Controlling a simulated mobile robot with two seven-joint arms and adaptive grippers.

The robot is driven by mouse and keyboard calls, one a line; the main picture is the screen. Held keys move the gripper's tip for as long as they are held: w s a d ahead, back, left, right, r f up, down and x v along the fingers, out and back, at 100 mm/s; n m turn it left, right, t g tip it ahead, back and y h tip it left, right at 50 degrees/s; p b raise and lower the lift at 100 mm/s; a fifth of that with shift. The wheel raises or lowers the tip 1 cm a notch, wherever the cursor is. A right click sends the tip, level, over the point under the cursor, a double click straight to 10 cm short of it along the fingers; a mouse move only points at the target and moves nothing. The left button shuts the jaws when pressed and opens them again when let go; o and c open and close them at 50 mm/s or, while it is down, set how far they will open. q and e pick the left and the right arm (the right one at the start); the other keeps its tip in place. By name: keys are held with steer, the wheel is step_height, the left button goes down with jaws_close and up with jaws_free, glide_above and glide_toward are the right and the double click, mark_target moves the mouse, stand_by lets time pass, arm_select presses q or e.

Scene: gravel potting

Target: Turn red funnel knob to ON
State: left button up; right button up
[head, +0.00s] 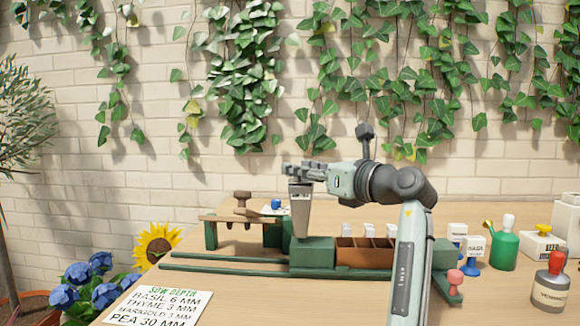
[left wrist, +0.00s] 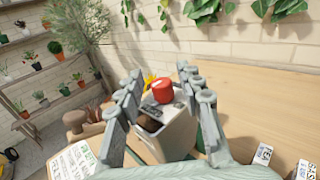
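The red funnel knob (left wrist: 162,91) is a round red cap on top of a pale box-like funnel (left wrist: 178,132) in the left wrist view. Dark marks beside the knob are too small to read. In the head view the grey, tapering funnel (head: 300,212) shows upright below my left gripper (head: 304,171), and its knob is hidden. In the left wrist view my left gripper (left wrist: 161,72) has its fingers spread, one on each side of the knob, with visible gaps to it. Whether a finger touches the funnel's side is unclear. My right gripper is not in view.
Green rails (head: 225,268) run along the wooden table, with a brown compartment tray (head: 362,254) right of the funnel. A wooden stand (head: 235,217) is behind left. A sow depth card (head: 155,305) lies in front. A green can (head: 504,249) and a red-topped container (head: 551,290) stand right.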

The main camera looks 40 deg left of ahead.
arm_select(q)
steer(key=shift+x, duration=2.1)
steer(key=shift+w, duration=0.1)
jaws_close()
